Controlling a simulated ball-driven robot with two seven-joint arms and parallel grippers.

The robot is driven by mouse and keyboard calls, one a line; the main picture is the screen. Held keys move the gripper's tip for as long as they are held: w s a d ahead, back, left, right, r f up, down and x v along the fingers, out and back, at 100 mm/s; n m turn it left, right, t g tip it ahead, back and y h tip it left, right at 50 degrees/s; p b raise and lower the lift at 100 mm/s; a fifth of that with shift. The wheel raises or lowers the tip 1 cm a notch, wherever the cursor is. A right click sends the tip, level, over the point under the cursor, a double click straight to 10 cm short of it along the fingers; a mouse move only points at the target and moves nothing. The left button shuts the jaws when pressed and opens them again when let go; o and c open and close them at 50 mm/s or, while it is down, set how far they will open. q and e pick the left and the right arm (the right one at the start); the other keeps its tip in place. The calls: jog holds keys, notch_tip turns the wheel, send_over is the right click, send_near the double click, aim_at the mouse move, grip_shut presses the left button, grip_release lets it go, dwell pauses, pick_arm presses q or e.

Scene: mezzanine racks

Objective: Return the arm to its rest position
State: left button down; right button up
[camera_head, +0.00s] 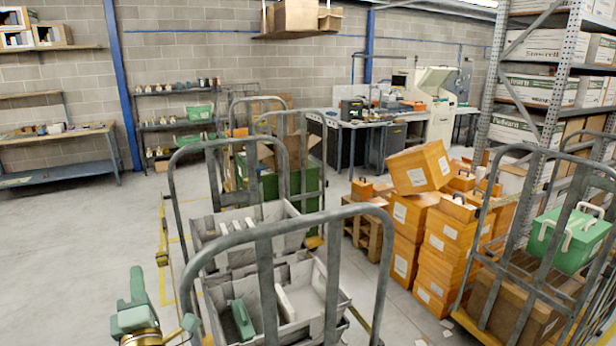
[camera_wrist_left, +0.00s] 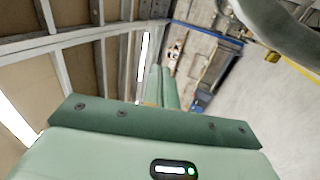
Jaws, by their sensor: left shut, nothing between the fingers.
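My left gripper (camera_head: 137,275) is low at the left of the head view, in pale green, with its fingers pointing up and away from me. It is over open floor, left of the grey cart with hooped rails. In the left wrist view its two green fingers (camera_wrist_left: 161,80) lie together, shut with nothing between them. Part of my left arm is cut off by the bottom edge of the head view. My right gripper is in neither view.
A cart with grey bins (camera_head: 270,319) and a tall hooped rail (camera_head: 290,223) stands close to the right of my left gripper. Stacked orange boxes (camera_head: 447,240) and a rack (camera_head: 530,62) are farther right. The concrete floor (camera_head: 75,240) at left is clear.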

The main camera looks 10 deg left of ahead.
pick_arm(q)
jog(key=s+d+f+m+t+h, duration=0.1)
jog(key=s+d+f+m+h, duration=0.15)
jog(key=d+m+h, duration=1.3)
jog(key=s+f+m+g, duration=0.55)
jog(key=f+m, duration=0.35)
jog(key=m, duration=0.2)
jog(key=s+a+f+m+g+y, duration=0.3)
jog(key=s+a+g+y, duration=0.1)
jog(key=s, duration=0.3)
jog(key=s+a+f+m+g+y, duration=0.2)
jog(key=s+a+f+g+y, duration=0.15)
jog(key=s, duration=0.25)
jog(key=s+d+f+g+h+b, duration=0.15)
jog(key=f+b, duration=0.35)
jog(key=f, duration=1.2)
jog(key=s+d+f+g+h+b, duration=0.15)
jog(key=f+b, duration=0.35)
jog(key=f, duration=1.1)
jog(key=s+f+n+g+b, duration=0.1)
jog(key=s+f+b, duration=0.3)
jog(key=s+f, duration=0.7)
jog(key=s+f+n+g+h+b, duration=0.1)
jog(key=s+f+b, duration=0.4)
jog(key=s+f, duration=0.5)
notch_tip(320, 180, down, 7)
jog(key=shift+s+d+f+n+g+b, duration=0.1)
jog(key=shift+s+d+n+g+b, duration=0.2)
jog(key=shift+n+g, duration=0.35)
